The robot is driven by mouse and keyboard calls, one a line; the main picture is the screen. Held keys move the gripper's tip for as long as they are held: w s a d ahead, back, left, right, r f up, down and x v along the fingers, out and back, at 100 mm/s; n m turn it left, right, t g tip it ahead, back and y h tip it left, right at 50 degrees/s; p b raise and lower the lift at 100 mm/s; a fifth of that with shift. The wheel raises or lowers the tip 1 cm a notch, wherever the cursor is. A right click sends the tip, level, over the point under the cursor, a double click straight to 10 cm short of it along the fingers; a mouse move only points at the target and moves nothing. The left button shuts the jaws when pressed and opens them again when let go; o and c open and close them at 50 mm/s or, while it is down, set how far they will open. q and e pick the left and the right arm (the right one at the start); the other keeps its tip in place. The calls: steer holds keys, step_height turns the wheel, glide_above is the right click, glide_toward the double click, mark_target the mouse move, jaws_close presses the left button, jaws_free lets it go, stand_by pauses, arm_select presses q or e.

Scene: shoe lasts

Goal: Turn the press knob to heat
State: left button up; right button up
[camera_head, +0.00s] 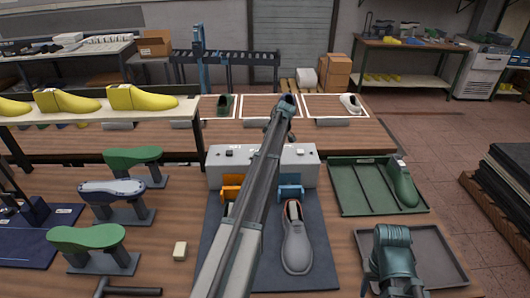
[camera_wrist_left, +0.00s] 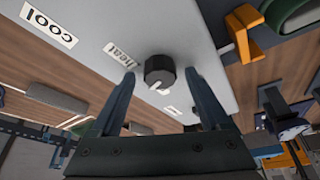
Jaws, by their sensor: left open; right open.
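The press (camera_head: 222,177) is a white box on a dark mat, with an orange clamp at its left front and a blue one at its right front. In the left wrist view, a black knob (camera_wrist_left: 159,68) with a white pointer mark stands on the white press face (camera_wrist_left: 185,30). The pointer end shows at the knob's lower side. A "cool" label (camera_wrist_left: 50,25) and a "heat" label (camera_wrist_left: 120,55) lie up and left of it. My left gripper (camera_wrist_left: 158,80) is open, a finger on either side of the knob; contact is unclear. My left arm hides it in the head view. My right gripper (camera_head: 394,262) is over the grey tray.
A grey shoe (camera_head: 297,245) lies on the mat before the press. Green lasts (camera_head: 88,237) on stands are at left, beside a small pale block (camera_head: 180,251). A green tray (camera_head: 350,190) holding a last and a grey tray (camera_head: 440,255) are at right.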

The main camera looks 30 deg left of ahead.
arm_select(q)
jaws_close()
stand_by(0.3)
steer(key=shift+s+m, duration=0.1)
steer(key=shift+m, duration=0.2)
steer(key=shift+s+m+t, duration=0.1)
steer(key=shift+m+t, duration=0.3)
steer(key=shift+m, duration=0.5)
steer(key=m+t, duration=0.1)
steer(key=m, duration=0.2)
steer(key=shift+m+t, duration=0.3)
steer(key=shift+m, duration=0.1)
steer(key=m+h, duration=0.1)
steer(key=m, duration=0.1)
steer(key=m+t, duration=0.1)
steer(key=m, duration=0.2)
steer(key=shift+s+a+h, duration=0.1)
steer(key=shift+a+h, duration=0.05)
steer(key=shift+h, duration=0.25)
steer(key=shift+m, duration=0.4)
